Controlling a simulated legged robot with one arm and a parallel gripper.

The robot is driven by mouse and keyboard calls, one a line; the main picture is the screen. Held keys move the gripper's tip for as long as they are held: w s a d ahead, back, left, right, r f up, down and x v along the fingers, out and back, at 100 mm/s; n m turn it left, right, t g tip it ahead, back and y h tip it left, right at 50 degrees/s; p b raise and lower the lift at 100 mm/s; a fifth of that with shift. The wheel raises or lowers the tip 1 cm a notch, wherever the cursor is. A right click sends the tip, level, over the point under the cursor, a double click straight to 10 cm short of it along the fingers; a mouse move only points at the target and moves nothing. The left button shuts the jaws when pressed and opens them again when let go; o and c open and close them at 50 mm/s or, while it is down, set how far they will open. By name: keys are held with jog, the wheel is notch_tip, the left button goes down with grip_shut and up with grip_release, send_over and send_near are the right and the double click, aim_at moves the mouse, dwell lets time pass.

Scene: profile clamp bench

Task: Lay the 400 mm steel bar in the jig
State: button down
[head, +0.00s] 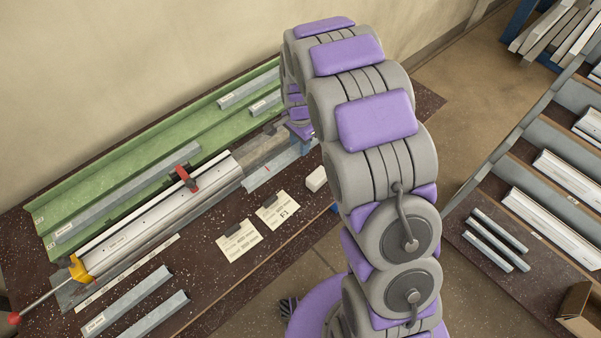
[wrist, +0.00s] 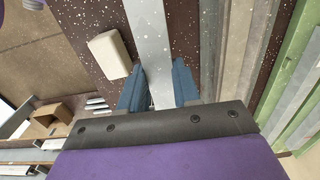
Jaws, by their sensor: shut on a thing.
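My gripper (head: 302,146) is at the right end of the bench, mostly behind my arm in the head view. In the wrist view its blue fingers (wrist: 157,88) are shut on a flat grey steel bar (wrist: 150,35). The bar also shows in the head view (head: 268,172), in front of and roughly parallel to the jig's right part. Its length is unreadable and its far end is partly hidden. The jig (head: 150,215) is a long pale rail with a red clamp (head: 186,178) and a yellow end piece (head: 78,270). The bar appears beside the jig, not in it.
Green trays (head: 120,165) with grey bars lie behind the jig. Two bars (head: 130,300) lie at the front left. Two paper cards (head: 240,240) and a white block (head: 316,179) lie on the bench; the block (wrist: 110,54) is close beside my fingers. A rack (head: 520,185) stands at right.

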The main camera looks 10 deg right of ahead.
aim_at(296, 146)
jog(key=f, duration=0.2)
jog(key=a+f, duration=0.1)
jog(key=f, duration=0.1)
jog(key=a+f+b, duration=0.1)
jog(key=shift+f, duration=0.4)
jog(key=shift+d+f+b, duration=0.25)
jog(key=shift+f+b, duration=0.05)
jog(key=shift+f, duration=0.8)
jog(key=shift+d+f, duration=0.1)
jog(key=shift+d, duration=0.5)
jog(key=c, duration=1.2)
grip_release()
jog(key=shift+a, duration=0.25)
jog(key=o, duration=0.4)
jog(key=shift+a, duration=0.55)
jog(key=shift+d, duration=0.55)
jog(key=shift+d+r, duration=0.1)
jog(key=shift+r, duration=0.1)
jog(key=r+p, duration=0.1)
jog(key=r, duration=0.6)
jog(key=r+p, duration=0.1)
jog(key=r, duration=0.3)
jog(key=shift+a+p, duration=0.25)
jog(key=shift+p, duration=0.1)
jog(key=shift+d+r, duration=0.15)
jog(key=shift+r, duration=0.3)
